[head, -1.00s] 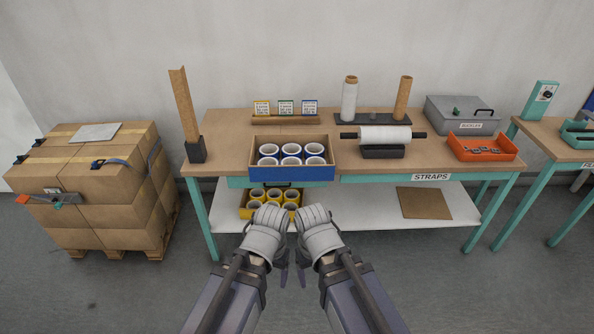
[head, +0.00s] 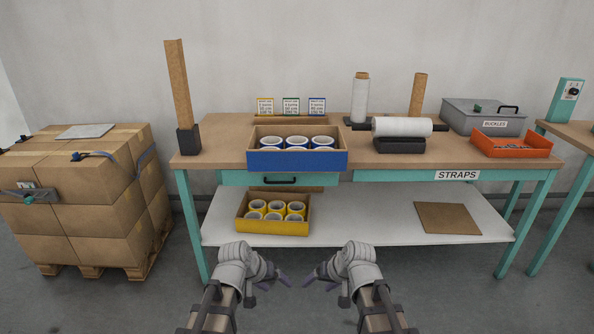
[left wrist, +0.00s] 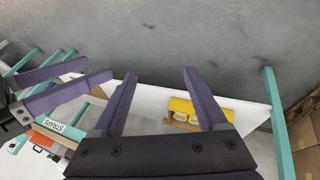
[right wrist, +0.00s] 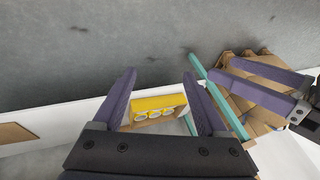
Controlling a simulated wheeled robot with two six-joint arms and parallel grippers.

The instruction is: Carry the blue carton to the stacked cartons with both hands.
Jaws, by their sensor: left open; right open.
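The blue carton (head: 297,160) is an open box with a blue front, holding several white rolls with blue cores. It sits on the wooden bench top near its front edge. The stacked cartons (head: 95,217) are brown boxes on a pallet at the left of the head view, strapped on top. My left gripper (head: 279,278) and right gripper (head: 314,278) are open and empty in front of the bench, below the blue carton and apart from it. The wrist views show the left gripper (left wrist: 159,73) and right gripper (right wrist: 159,74) with jaws spread.
A yellow carton of rolls (head: 273,226) stands on the lower shelf (head: 360,232), beside a brown sheet (head: 447,218). An upright post (head: 179,85) stands at the bench's left end. A roll on a holder (head: 402,127) and an orange tray (head: 512,143) sit to the right.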

